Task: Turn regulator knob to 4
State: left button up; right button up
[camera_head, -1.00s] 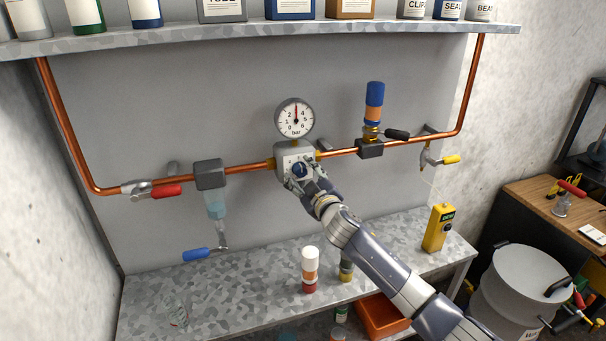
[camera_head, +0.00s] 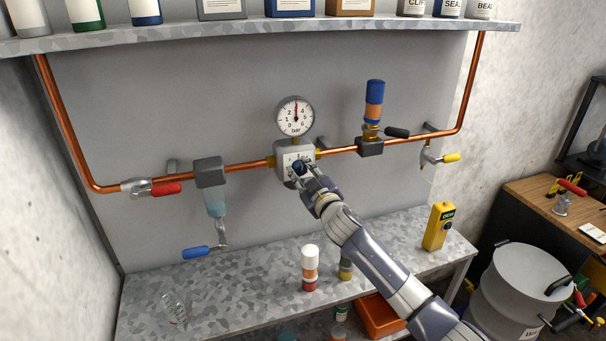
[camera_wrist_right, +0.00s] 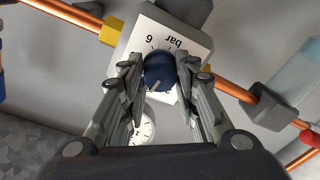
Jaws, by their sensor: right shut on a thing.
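The regulator (camera_head: 290,152) is a grey block with a white scale plate on the copper pipe. Its dark blue knob (camera_head: 298,168) is partly covered by my right gripper (camera_head: 300,173) in the head view. In the right wrist view the fingers of my right gripper (camera_wrist_right: 160,70) are shut on the knob (camera_wrist_right: 160,72) from both sides. A pale pointer mark on the knob points to the lower left there. On the plate (camera_wrist_right: 180,36), upside down, "bar" and a 6 can be read; the number at the pointer cannot. My left gripper is not in view.
A round gauge (camera_head: 295,116) above the regulator has its red needle about straight up. A blue-topped relief valve (camera_head: 374,105) and a red-handled valve (camera_head: 160,189) sit on the pipe. Small bottles (camera_head: 310,270) and a yellow meter (camera_head: 439,226) stand on the bench below.

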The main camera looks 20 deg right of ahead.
jog(key=m, duration=0.3)
jog(key=shift+f+b, duration=0.1)
jog(key=shift+b, duration=0.2)
jog(key=shift+m, duration=2.1)
jog(key=o, duration=1.1)
jog(key=shift+c, duration=0.2)
jog(key=s, duration=1.2)
jog(key=shift+d+f, duration=0.15)
jog(key=shift+d, duration=0.3)
